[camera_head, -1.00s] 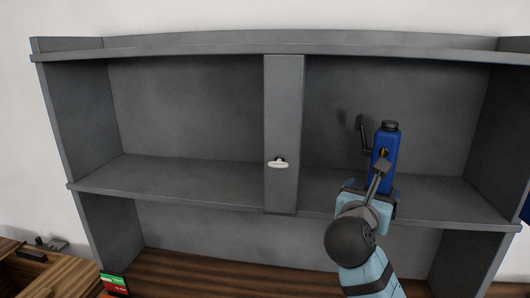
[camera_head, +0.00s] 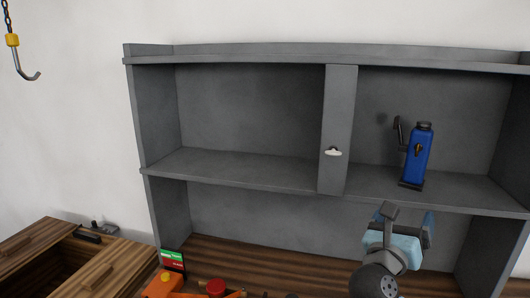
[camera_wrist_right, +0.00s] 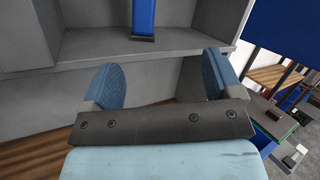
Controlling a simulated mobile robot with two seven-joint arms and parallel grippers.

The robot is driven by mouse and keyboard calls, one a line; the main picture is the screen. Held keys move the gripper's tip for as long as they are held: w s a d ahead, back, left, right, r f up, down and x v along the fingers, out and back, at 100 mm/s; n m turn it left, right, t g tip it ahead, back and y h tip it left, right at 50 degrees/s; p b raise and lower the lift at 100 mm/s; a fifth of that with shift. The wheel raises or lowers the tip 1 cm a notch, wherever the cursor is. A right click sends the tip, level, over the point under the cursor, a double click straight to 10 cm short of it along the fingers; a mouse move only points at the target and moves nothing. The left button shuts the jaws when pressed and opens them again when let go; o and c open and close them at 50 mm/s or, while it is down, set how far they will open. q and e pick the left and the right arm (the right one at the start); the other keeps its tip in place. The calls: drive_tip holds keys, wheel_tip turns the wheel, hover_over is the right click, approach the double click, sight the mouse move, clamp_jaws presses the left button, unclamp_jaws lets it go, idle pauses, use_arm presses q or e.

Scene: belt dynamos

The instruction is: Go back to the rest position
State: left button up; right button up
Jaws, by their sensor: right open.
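My right gripper (camera_head: 402,226) is open and empty, below the front edge of the shelf in the head view. In the right wrist view its two blue fingertips (camera_wrist_right: 162,82) stand wide apart with nothing between them. A blue dynamo-like device (camera_head: 416,155) with a dark cap and a side crank stands upright on the right part of the shelf, above and apart from the gripper. Its lower part also shows in the right wrist view (camera_wrist_right: 144,18). My left gripper is in neither view.
The grey shelf unit (camera_head: 250,178) has a centre panel (camera_head: 338,110) with a white knob. A wooden surface below holds orange and red items (camera_head: 165,284) and a green-red box (camera_head: 172,260). A wooden chest (camera_head: 40,250) stands at left. A hook (camera_head: 22,62) hangs at upper left.

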drive_tip(key=s+a+f+n+t+y, duration=0.25)
drive_tip(key=f+n+y, duration=0.4)
drive_tip(key=n, duration=0.45)
drive_tip(key=s+a+f+n+t+y, duration=0.1)
drive_tip(key=s+a+f+n+y, duration=0.3)
drive_tip(key=f+n, duration=0.5)
drive_tip(key=s+a+f+n+t+y, duration=0.2)
drive_tip(key=f+n+y, duration=0.45)
drive_tip(key=n, duration=0.55)
drive_tip(key=s+f+n+g, duration=0.5)
drive_tip(key=s+f, duration=0.2)
drive_tip(key=f, duration=0.4)
drive_tip(key=s+d+f+n+g, duration=0.1)
drive_tip(key=s+f+n+g, duration=0.5)
drive_tip(key=s+f, duration=0.2)
wheel_tip(320, 180, down, 3)
drive_tip(key=shift+s+d+r+p, duration=0.15)
drive_tip(key=shift+s+d+p, duration=0.05)
drive_tip(key=shift+s+p, duration=0.1)
